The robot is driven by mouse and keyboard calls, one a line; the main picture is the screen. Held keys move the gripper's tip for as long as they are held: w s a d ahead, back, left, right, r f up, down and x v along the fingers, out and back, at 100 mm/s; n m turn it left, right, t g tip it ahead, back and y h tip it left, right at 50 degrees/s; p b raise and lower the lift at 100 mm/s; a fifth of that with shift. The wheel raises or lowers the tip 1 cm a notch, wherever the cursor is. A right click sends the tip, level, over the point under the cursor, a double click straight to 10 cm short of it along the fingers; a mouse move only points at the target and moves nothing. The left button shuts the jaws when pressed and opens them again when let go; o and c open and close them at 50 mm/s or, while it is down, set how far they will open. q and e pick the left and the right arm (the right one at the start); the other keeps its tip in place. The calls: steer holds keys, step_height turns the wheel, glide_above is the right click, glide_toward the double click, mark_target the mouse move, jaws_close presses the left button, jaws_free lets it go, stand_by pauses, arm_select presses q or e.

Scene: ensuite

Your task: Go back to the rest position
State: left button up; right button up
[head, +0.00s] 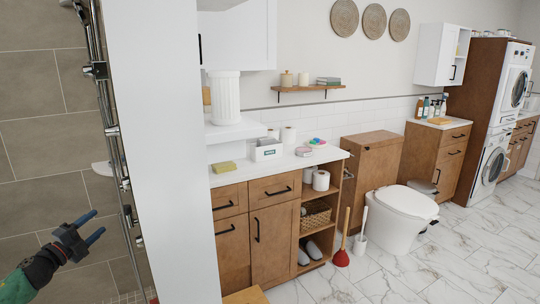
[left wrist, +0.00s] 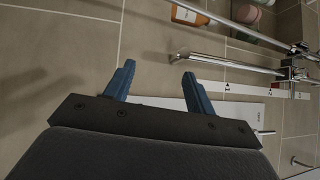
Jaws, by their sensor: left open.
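My left gripper (head: 92,226) is at the lower left of the head view, in front of the brown tiled shower wall (head: 40,150). Its two blue fingers are spread apart with nothing between them. The left wrist view also shows the open fingers (left wrist: 160,85), with tiles and a chrome bar (left wrist: 220,62) beyond them. My right gripper does not show in either view.
A chrome shower rail (head: 110,130) stands just right of my left gripper, beside a white partition (head: 165,150). Beyond are a wooden vanity (head: 232,245), a toilet (head: 400,215) and a red plunger (head: 341,258). Marble floor (head: 440,265) lies open at the right.

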arm_select(q)
steer(key=s+d+f+n+g+y, duration=0.2)
steer(key=s+f+n+g+y, duration=0.35)
steer(key=f+n+y, duration=0.7)
steer(key=s+d+f+n+g+h+p, duration=0.1)
steer(key=s+d+f+n+g, duration=0.45)
steer(key=s+d+f, duration=0.55)
steer(key=s+d+f+g+h+p, duration=0.1)
steer(key=s+d+f+g+h, duration=0.1)
steer(key=s+d, duration=1.1)
steer(key=s+d+f+n+g+h+p, duration=0.1)
steer(key=s+d+h, duration=0.4)
steer(key=s+d, duration=0.9)
steer(key=d+f+g+p, duration=0.1)
steer(key=d+f+g, duration=0.1)
steer(key=d, duration=0.3)
steer(key=shift+s+d+g, duration=0.2)
steer(key=shift+g, duration=0.1)
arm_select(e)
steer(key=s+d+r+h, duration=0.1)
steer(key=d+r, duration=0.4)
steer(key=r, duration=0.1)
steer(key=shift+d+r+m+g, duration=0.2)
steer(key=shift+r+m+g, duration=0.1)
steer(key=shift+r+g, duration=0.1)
